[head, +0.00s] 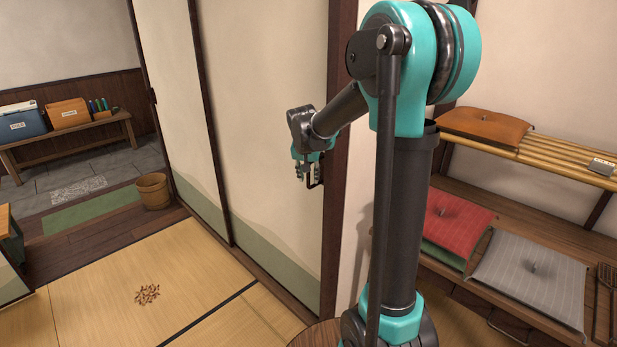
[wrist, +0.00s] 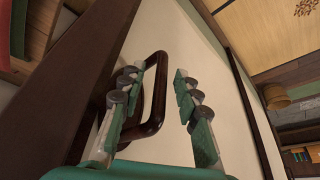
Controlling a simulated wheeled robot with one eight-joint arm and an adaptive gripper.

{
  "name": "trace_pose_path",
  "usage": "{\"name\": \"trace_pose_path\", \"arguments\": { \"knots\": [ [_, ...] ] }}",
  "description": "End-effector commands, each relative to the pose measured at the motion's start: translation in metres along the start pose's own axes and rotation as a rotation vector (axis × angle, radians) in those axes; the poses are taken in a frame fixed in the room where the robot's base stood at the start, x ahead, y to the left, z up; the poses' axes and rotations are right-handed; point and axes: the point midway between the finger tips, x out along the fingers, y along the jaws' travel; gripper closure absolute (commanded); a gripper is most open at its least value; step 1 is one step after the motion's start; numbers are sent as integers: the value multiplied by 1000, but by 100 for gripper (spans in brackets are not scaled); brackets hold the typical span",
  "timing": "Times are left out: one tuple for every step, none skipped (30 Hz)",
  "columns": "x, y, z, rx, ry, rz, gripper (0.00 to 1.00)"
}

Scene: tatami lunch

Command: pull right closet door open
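The right closet door (head: 265,120) is a cream panel with a green lower band and a dark frame. It also shows in the wrist view (wrist: 205,75). Its dark loop handle (wrist: 160,90) stands near the door's edge by the dark post. My gripper (head: 307,176) is at the handle, low in front of the door. In the wrist view my gripper (wrist: 165,68) is open, with the handle's long bar between its two fingers. The left finger overlaps part of the loop. A gap shows between the bar and the right finger; contact on the left side is unclear.
The left closet panel (head: 175,85) stands beside the right door. A wooden bucket (head: 153,190) is on the floor beyond. Shelves with a red cushion (head: 457,215) and a grey cushion (head: 530,270) are at right. The tatami (head: 130,265) before the doors is mostly clear, with a small brown pile (head: 147,294).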

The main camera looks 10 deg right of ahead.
Motion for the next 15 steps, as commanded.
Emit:
{"name": "trace_pose_path", "arguments": {
  "knots": [
    [2, 0, 0, 0, 0, 0, 68],
    [3, 0, 0, 0, 0, 0, 68],
    [4, 0, 0, 0, 0, 0, 68],
    [4, 0, 0, 0, 0, 0, 68],
    [4, 0, 0, 0, 0, 0, 68],
    [4, 0, 0, 0, 0, 0, 68],
    [4, 0, 0, 0, 0, 0, 68],
    [4, 0, 0, 0, 0, 0, 68],
    [4, 0, 0, 0, 0, 0, 68],
    [4, 0, 0, 0, 0, 0, 69],
    [4, 0, 0, 0, 0, 0, 72],
    [4, 0, 0, 0, 0, 0, 77],
    [4, 0, 0, 0, 0, 0, 81],
    [3, 0, 0, 0, 0, 0, 85],
    [3, 0, 0, 0, 0, 0, 90]
  ]
}}
